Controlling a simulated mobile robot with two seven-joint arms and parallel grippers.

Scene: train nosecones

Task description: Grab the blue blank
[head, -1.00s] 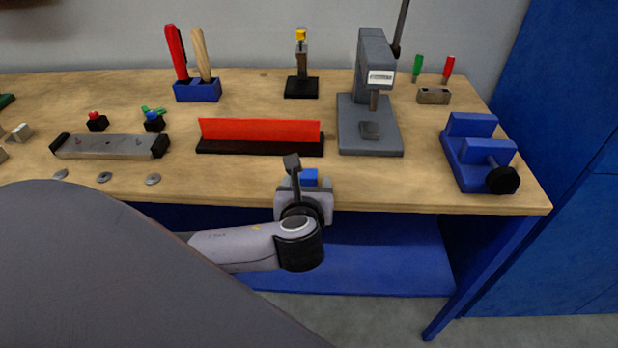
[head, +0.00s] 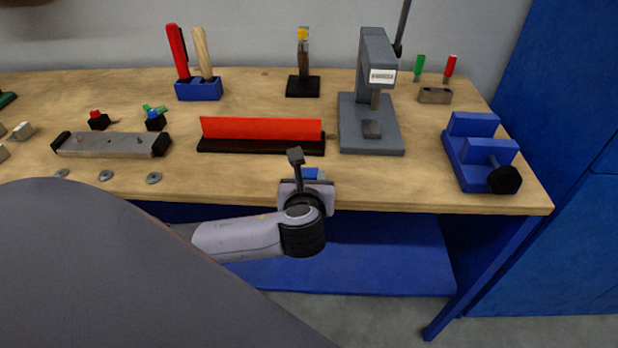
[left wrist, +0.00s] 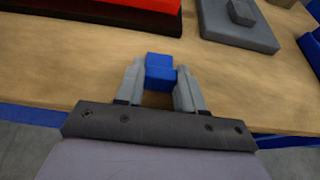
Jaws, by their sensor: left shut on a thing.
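The blue blank is a small blue block (left wrist: 160,70). In the left wrist view it sits between the two grey fingers of my left gripper (left wrist: 160,86), which are shut on it. In the head view the top of the blue blank (head: 312,173) shows just past my left gripper (head: 308,182), at the front edge of the bench. The gripper and wrist hide its lower part, and I cannot tell whether it touches the bench top. My right gripper is not in view.
The wooden bench (head: 400,185) has a red bar on a black base (head: 262,130) behind the gripper. A grey press (head: 371,140) and a blue vise (head: 478,160) stand to the right. A metal plate (head: 112,145) and several grey washers lie to the left.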

